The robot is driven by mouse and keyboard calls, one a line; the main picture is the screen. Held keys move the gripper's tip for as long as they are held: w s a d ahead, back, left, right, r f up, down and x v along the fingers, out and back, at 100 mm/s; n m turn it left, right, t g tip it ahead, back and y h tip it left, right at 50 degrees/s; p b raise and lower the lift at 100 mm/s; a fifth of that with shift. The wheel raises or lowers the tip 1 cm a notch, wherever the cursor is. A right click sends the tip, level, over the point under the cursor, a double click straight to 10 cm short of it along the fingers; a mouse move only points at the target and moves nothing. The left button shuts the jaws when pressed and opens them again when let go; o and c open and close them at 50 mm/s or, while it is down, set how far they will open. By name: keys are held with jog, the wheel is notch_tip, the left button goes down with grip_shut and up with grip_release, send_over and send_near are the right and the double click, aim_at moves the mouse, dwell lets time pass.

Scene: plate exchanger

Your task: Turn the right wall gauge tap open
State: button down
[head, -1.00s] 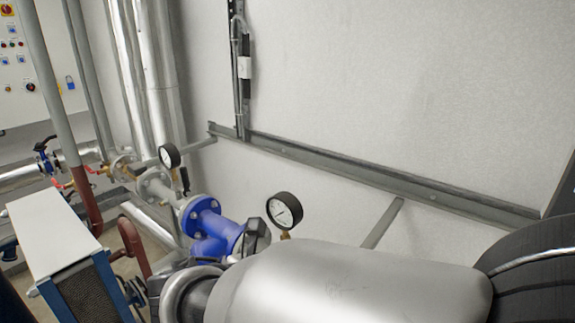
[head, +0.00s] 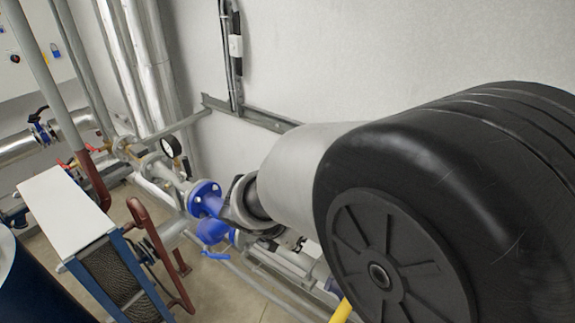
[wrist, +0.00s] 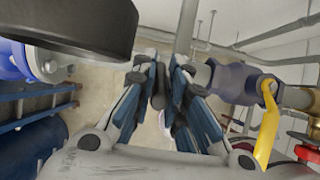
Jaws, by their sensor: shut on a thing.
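In the wrist view my gripper (wrist: 164,77) has its two blue-padded fingers close together at the tips. A small dark piece shows at the tips; it looks like the tap handle of the right wall gauge, mostly hidden by the fingers. A black round body, apparently the right gauge (wrist: 75,22), fills the upper left of that view, its dial not visible. In the head view my arm covers the right gauge and its tap. The left gauge (head: 171,147) shows there with its white dial. How far the tap is turned cannot be told.
A yellow lever (wrist: 267,122) on a valve is close right of my gripper; it also shows in the head view (head: 341,311). A blue flanged fitting (head: 207,198) is left of my arm. The white-topped blue plate exchanger (head: 70,205) stands at the left.

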dwell(0.4)
jog(key=c, duration=1.6)
grip_release()
jog(key=shift+f, duration=0.1)
